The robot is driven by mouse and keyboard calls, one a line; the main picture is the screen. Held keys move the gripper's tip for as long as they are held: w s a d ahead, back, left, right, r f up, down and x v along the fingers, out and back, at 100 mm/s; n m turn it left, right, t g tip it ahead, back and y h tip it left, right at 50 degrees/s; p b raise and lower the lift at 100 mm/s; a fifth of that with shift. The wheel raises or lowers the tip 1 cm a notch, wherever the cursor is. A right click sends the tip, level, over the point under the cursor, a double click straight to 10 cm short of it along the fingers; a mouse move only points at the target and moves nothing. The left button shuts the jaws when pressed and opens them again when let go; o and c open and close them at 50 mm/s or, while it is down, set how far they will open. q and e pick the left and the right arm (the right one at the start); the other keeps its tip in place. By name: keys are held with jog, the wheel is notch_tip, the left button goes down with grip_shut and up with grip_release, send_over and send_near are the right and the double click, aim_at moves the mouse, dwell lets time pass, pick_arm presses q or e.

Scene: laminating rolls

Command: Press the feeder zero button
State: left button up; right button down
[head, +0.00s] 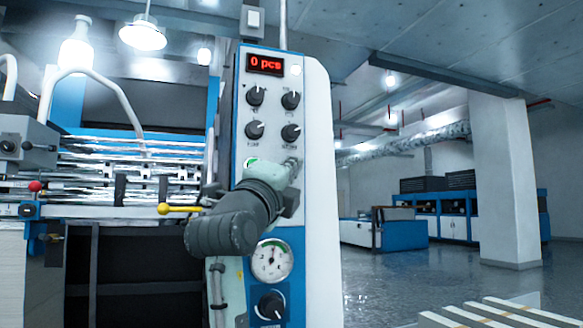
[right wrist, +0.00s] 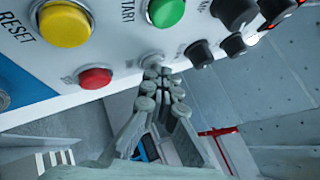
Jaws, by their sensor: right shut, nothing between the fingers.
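The control panel (head: 271,105) stands upright with a red display (head: 265,64) reading "0 pcs". In the right wrist view it carries a yellow button (right wrist: 65,24) marked RESET, a green button (right wrist: 165,11) marked START and a smaller red button (right wrist: 95,78). No legible label names the feeder zero button. A pale round part (right wrist: 152,59) shows at my fingertips, partly hidden by them. My right gripper (head: 291,164) is shut and empty, its tips at the panel below the knobs; contact is hard to tell. It also shows in the right wrist view (right wrist: 158,72). My left gripper is out of view.
Several black knobs (head: 255,95) sit above my right gripper. A pressure gauge (head: 271,261) and another knob (head: 271,305) are below it. A yellow-tipped lever (head: 180,208) sticks out to the left. Open floor (head: 400,270) lies right of the panel.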

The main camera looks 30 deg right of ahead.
jog(key=shift+s, duration=0.1)
jog(key=shift+s+a+b, duration=0.2)
jog(key=shift+s+b, duration=0.2)
jog(key=shift+s, duration=0.3)
jog(key=shift+s+a+b, duration=0.2)
jog(key=shift+s+b, duration=0.05)
jog(key=shift+s, duration=0.55)
jog(key=shift+s+a+b, duration=0.2)
jog(key=shift+s, duration=0.65)
jog(key=shift+s+a+b, duration=0.2)
jog(key=shift+s+b, duration=0.05)
jog(key=shift+s, duration=0.55)
jog(key=shift+f, duration=0.1)
